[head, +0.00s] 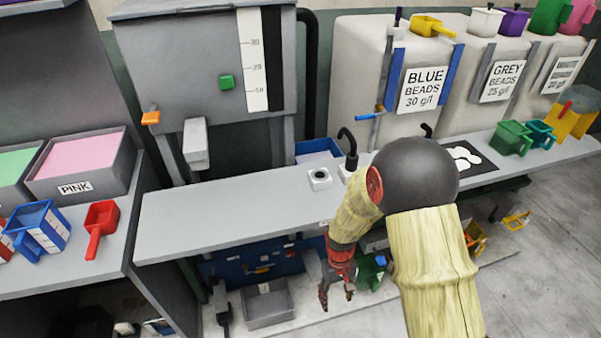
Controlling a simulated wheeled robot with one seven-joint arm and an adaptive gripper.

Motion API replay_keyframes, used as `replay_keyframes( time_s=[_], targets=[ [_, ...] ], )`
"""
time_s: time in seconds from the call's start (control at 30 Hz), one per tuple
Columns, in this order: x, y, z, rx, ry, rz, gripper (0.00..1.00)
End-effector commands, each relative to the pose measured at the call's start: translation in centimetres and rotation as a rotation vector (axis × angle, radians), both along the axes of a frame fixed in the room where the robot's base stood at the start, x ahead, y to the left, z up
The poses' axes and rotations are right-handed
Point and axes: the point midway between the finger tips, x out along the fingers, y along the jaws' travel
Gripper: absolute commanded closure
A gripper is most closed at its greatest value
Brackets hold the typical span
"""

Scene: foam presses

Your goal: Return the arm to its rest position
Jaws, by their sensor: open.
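My arm reaches in from the lower right of the head view, with a dark round joint and yellowish sleeves. My gripper (337,293) hangs from the red and black wrist at the bottom middle, pointing down. It is in front of the bench edge and below the level of the bench top. Its fingers are apart and nothing shows between them. My arm hides part of the bench and the lower shelf.
A grey bench (220,215) runs across the middle. A grey tray (268,304) sits on the low shelf left of my gripper. A red scoop (101,226) lies on the left counter. Bead bins with a BLUE label (424,90) stand behind.

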Motion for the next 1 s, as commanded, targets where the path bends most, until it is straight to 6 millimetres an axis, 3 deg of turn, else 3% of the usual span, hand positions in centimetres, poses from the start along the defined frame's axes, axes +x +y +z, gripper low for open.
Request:
replay_keyframes(
  time_s=[0.03, 0.1, 0.4, 0.7, 1.0],
  targets=[
    [-0.5, -0.4, 2.9, -0.001, -0.006, -0.021, 0.47],
    [-1.5, -0.9, 6.3, -0.005, -0.007, -0.050, 0.47],
    [-6.9, -3.2, 18.9, -0.009, -0.052, -0.149, 0.47],
    [-11.8, -5.1, 28.4, 0.015, -0.198, -0.200, 0.47],
    [-14.3, -6.5, 36.7, 0.055, -0.467, -0.242, 0.47]
  ],
)
